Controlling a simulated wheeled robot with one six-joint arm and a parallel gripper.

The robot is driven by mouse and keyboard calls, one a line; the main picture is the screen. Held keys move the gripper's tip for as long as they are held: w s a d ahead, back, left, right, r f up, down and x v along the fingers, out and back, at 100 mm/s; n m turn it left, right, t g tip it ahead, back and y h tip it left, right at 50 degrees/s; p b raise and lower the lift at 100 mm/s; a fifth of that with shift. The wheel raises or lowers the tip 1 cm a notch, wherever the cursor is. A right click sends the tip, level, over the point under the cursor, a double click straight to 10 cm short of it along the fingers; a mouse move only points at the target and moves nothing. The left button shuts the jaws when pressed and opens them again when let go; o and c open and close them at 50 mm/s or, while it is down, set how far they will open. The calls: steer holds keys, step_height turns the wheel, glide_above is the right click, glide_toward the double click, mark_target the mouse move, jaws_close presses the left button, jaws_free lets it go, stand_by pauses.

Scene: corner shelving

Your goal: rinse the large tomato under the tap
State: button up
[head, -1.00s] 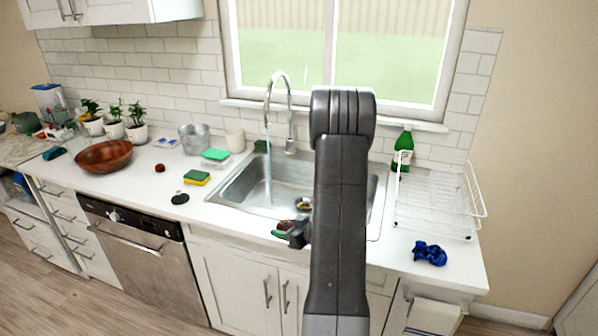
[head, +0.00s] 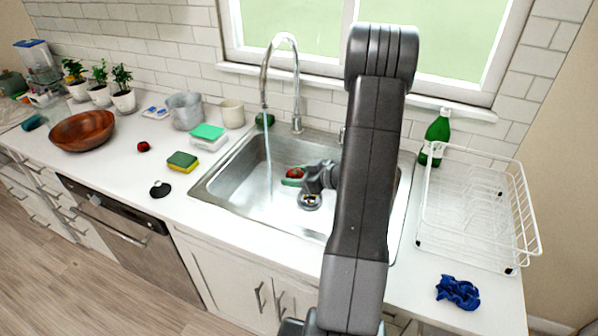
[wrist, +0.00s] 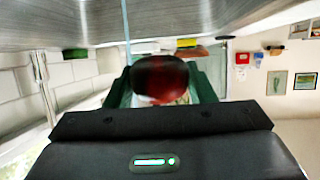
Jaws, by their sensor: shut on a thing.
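My gripper (head: 293,181), with green fingers, is shut on the large red tomato (head: 295,172) over the sink basin. In the wrist view the tomato (wrist: 160,78) sits between the fingers, dark on its upper part. The tap (head: 297,90) is a tall curved chrome spout behind the basin. A thin water stream (head: 268,160) falls from it into the sink (head: 236,188). In the head view the tomato is a little right of the stream, apart from it. The stream also shows in the wrist view (wrist: 127,30), left of the tomato.
A green and yellow sponge (head: 182,162), a small red item (head: 144,146) and a wooden bowl (head: 83,132) lie left of the sink. A green bottle (head: 436,135), white dish rack (head: 470,215) and blue cloth (head: 458,292) are on the right.

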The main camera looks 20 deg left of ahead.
steer(key=w+a+f+b, duration=0.1)
steer(key=w+a+f, duration=0.1)
steer(key=w+a, duration=0.6)
steer(key=shift+x, duration=1.35)
steer(key=shift+a+r, duration=0.1)
steer(key=shift+r, duration=0.05)
steer(key=shift+w+d, duration=0.4)
steer(key=shift+s+a, duration=0.15)
steer(key=shift+s+a, duration=0.25)
steer(key=shift+s, duration=0.1)
steer(key=shift+d, duration=0.1)
